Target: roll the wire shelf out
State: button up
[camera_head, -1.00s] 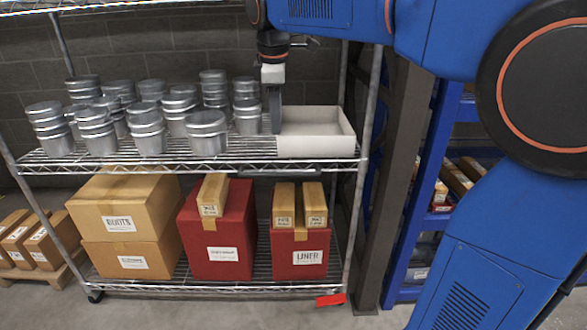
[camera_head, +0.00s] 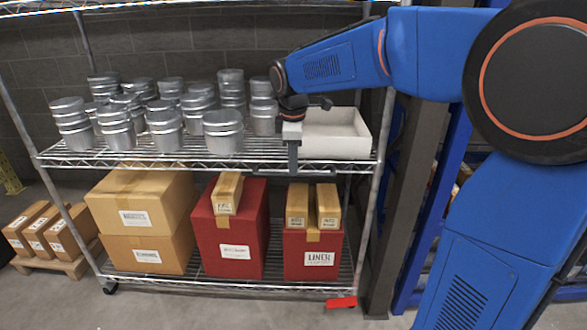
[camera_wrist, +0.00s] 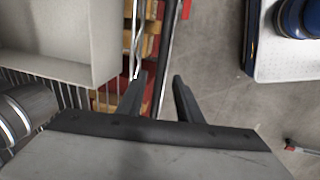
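The wire shelf (camera_head: 220,167) is a chrome rack on casters, with a middle tier and a low bottom tier in the head view. A dark handle bar (camera_head: 258,172) runs just below the middle tier's front edge. My gripper (camera_head: 293,170) points down at that front edge, before the white bin. In the wrist view my gripper (camera_wrist: 159,75) is open, with a dark bar (camera_wrist: 168,50) between its fingers and the shelf's silver rail (camera_wrist: 136,40) by the left finger. I cannot tell whether either finger touches. A red caster pedal (camera_head: 341,302) shows at the shelf's lower right.
Several metal cans (camera_head: 222,131) and a white open bin (camera_head: 345,133) stand on the middle tier. Cartons (camera_head: 150,205) and red boxes (camera_head: 313,250) fill the bottom. A dark upright (camera_head: 395,200) stands close right. Boxes on a pallet (camera_head: 62,265) lie left. The front floor is clear.

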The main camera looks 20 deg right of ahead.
jog(key=shift+w+f, duration=0.15)
jog(key=shift+f, duration=0.55)
jog(key=shift+w+f, duration=0.1)
jog(key=shift+f, duration=0.6)
grip_shut()
